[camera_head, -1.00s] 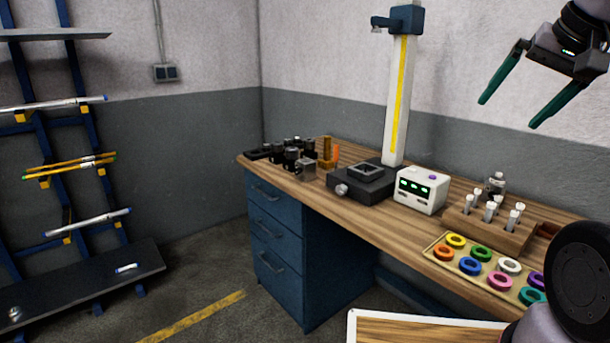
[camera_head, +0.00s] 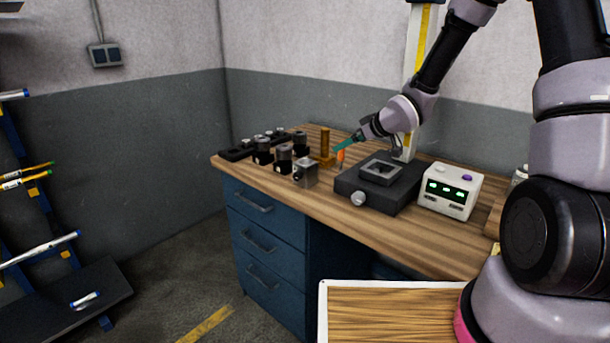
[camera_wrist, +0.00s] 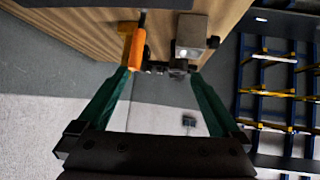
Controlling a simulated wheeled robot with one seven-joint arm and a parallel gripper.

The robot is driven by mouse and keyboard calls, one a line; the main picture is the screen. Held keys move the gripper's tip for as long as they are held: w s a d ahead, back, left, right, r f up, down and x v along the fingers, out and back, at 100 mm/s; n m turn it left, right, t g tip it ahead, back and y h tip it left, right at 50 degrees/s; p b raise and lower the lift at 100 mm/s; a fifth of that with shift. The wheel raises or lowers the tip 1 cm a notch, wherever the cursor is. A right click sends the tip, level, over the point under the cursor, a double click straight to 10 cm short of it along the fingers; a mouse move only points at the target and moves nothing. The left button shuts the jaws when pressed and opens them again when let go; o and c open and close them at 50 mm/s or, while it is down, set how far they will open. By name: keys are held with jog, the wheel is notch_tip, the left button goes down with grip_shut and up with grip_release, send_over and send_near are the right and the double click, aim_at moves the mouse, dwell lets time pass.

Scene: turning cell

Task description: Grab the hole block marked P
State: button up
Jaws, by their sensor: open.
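A small grey metal block with a round hole (camera_head: 306,173) sits near the front edge of the wooden bench; I cannot read a P on it. It also shows in the wrist view at the top, right of centre (camera_wrist: 191,33). My gripper (camera_head: 341,147) is over the bench, behind and to the right of the block in the head view. Its green fingers are spread and empty in the wrist view (camera_wrist: 160,75). The block is apart from the fingers, beyond their tips.
An orange item (camera_wrist: 137,50) is close to the left fingertip in the wrist view, beside a brown wooden stand (camera_head: 325,147). Black cylindrical holders (camera_head: 284,155) stand left of the block. A black fixture (camera_head: 352,188) and a white display box (camera_head: 451,192) stand right.

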jog(key=a+f+n+y, duration=0.1)
jog(key=a+f+y, duration=0.25)
jog(key=a, duration=0.25)
send_near(300, 163)
jog(key=shift+g+h, duration=0.3)
jog(key=shift+h, duration=0.05)
jog(key=x, duration=0.6)
jog(key=shift+w+r, duration=0.1)
jog(key=shift+w, duration=0.05)
jog(key=c, duration=1.5)
jog(key=shift+w+a+r, duration=0.1)
jog(key=shift+r, duration=0.05)
grip_shut()
jog(key=shift+r, duration=0.1)
